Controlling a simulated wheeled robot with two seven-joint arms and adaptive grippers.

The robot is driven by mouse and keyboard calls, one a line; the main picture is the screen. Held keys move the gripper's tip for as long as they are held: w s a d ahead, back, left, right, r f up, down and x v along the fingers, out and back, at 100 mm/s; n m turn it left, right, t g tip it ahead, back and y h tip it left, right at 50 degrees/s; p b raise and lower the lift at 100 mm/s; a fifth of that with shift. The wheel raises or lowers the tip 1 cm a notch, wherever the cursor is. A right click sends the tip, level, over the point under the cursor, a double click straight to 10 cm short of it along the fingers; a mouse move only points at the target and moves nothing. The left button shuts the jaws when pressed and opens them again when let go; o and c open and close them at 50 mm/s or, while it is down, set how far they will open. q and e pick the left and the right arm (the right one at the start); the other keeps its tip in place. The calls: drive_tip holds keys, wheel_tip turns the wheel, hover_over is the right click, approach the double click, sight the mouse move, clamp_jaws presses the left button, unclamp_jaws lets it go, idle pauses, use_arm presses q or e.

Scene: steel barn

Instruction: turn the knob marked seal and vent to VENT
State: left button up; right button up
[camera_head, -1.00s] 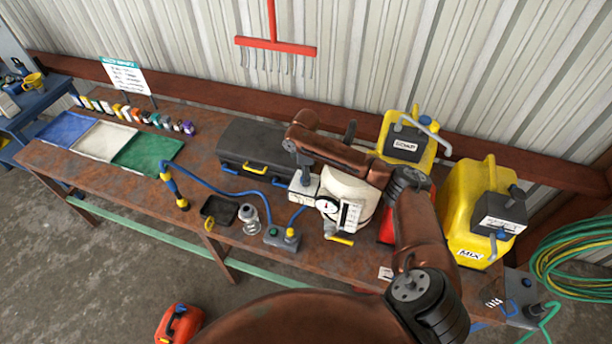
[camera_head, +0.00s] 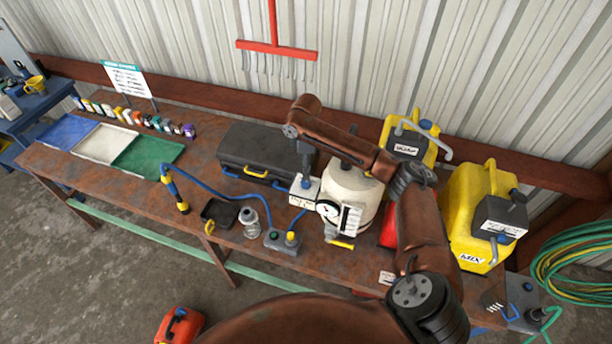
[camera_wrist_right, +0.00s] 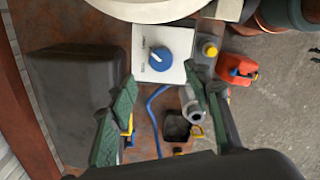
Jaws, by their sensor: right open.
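The blue round knob (camera_wrist_right: 160,58) sits on a small white box (camera_wrist_right: 144,36) in the right wrist view. A short white mark on the knob points to its upper left. Small dark lettering stands beside the knob, too small to read. In the head view the box (camera_head: 297,197) stands in front of the white tank (camera_head: 347,188), with a bit of the blue knob showing. My right gripper (camera_wrist_right: 160,105) is open and empty, its two green-padded fingers apart, with the knob beyond and between their tips. In the head view the gripper (camera_head: 306,172) points down over the box.
A dark case (camera_head: 240,152) lies left of the box. A pump base with green and yellow buttons (camera_head: 281,243), a glass jar (camera_head: 251,222) and a black tray (camera_head: 219,214) are in front. Yellow jugs (camera_head: 462,205) stand to the right.

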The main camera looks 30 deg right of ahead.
wheel_tip(320, 180, up, 5)
drive_tip(key=shift+f, duration=0.1)
idle(0.6)
